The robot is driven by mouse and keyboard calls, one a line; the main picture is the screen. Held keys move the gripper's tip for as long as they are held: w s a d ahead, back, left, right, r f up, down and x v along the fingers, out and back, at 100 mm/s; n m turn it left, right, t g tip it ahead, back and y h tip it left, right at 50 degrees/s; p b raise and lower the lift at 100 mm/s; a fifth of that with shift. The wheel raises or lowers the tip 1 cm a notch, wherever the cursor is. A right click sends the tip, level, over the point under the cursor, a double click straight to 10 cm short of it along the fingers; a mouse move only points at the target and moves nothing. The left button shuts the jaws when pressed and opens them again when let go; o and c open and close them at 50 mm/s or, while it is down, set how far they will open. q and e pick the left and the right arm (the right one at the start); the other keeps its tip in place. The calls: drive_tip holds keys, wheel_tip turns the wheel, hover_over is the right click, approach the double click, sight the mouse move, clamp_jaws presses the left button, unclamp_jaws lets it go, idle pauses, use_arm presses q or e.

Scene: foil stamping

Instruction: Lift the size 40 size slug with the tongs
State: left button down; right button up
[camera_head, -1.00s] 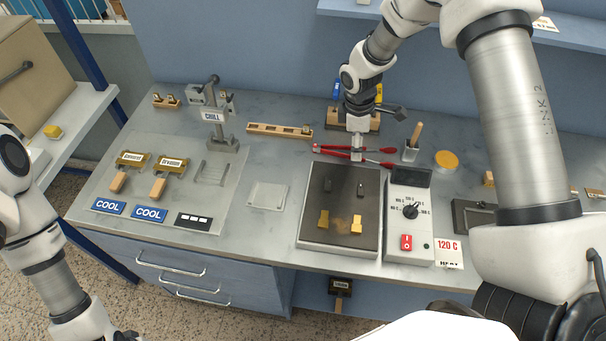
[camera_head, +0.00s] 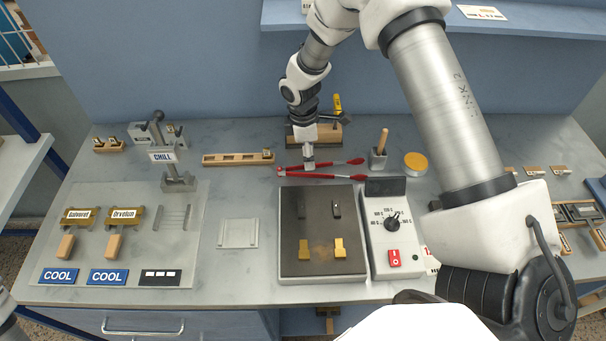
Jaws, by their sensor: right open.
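Red-handled tongs (camera_head: 335,175) lie on the bench behind the hot plate (camera_head: 322,268). My right gripper (camera_head: 309,163) points down at the tongs near their left part and is open; whether its fingers touch them I cannot tell. On the plate lie a dark slug (camera_head: 304,205), a small dark and silvery slug (camera_head: 336,209) and two brass pieces, left (camera_head: 305,249) and right (camera_head: 340,248). The sizes on them are too small to read, so I cannot tell which is size 40. My left gripper is out of view.
A control box (camera_head: 393,263) with dial and red switch adjoins the plate. A chill stand (camera_head: 178,182), two wood-handled stamps and COOL signs (camera_head: 108,277) stand left. A pot with a wooden handle (camera_head: 379,158) and an orange tin (camera_head: 415,161) stand right of the tongs.

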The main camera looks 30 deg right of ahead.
drive_tip(key=f, duration=0.1)
drive_tip(key=f+b, duration=0.1)
drive_tip(key=f, duration=0.1)
drive_tip(key=f+b, duration=0.1)
drive_tip(key=f, duration=0.1)
drive_tip(key=shift+s+d, duration=0.2)
drive_tip(key=shift+s, duration=0.05)
drive_tip(key=shift+w+f, duration=0.1)
drive_tip(key=shift+f, duration=0.25)
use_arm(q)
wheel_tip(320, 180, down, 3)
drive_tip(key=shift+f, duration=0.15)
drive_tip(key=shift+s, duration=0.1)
use_arm(e)
drive_tip(key=shift+r, duration=0.1)
drive_tip(key=c, duration=0.7)
